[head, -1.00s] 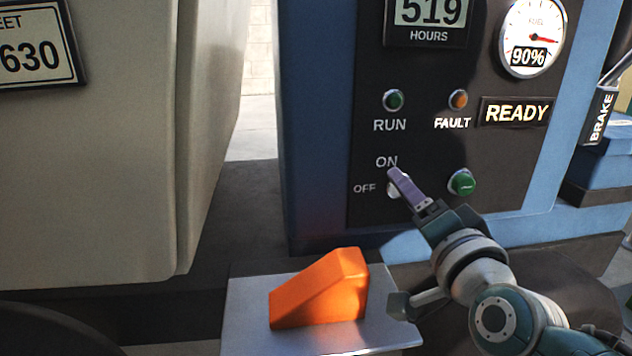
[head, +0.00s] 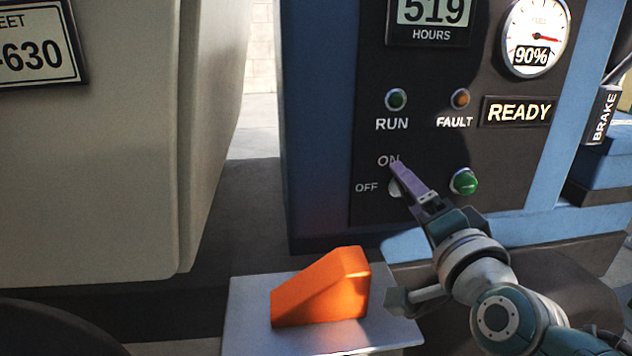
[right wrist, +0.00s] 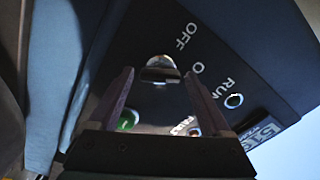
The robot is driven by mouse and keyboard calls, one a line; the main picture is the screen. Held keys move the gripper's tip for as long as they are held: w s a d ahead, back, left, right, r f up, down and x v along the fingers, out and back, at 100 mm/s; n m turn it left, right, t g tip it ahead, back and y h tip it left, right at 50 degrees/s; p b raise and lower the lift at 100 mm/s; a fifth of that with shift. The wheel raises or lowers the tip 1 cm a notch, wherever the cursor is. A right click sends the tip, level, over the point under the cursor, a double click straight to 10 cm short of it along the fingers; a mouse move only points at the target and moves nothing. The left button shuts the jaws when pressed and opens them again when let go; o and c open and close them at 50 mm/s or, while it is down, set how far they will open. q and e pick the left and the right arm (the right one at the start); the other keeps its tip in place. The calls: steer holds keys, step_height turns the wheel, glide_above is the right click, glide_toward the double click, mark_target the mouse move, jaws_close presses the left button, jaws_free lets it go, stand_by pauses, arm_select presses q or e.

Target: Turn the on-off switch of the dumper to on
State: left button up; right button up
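The on-off switch (head: 394,188) is a round pale knob low on the dumper's dark panel, with OFF at its left and ON above it. It is partly hidden in the head view. The right wrist view shows the knob (right wrist: 160,66) with a dark bar across it. I cannot tell for sure which label it points to. My right gripper (head: 408,182) reaches it from the lower right, its purple fingers overlapping the knob and part of ON. In the right wrist view its fingers (right wrist: 160,82) are apart, one on each side of the knob, with no clear contact. My left gripper is out of view.
A green button (head: 464,182) sits right of the switch, close to my fingers. RUN (head: 396,99) and FAULT (head: 460,98) lamps are above. An orange wedge (head: 322,290) lies on a grey plate (head: 245,318) below. A brake lever (head: 604,115) stands at the far right.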

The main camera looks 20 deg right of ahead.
steer(key=shift+o, duration=0.5)
steer(key=p+v, duration=0.4)
steer(key=v, duration=0.6)
steer(key=shift+w+a+r, duration=0.1)
steer(key=shift+r, duration=0.05)
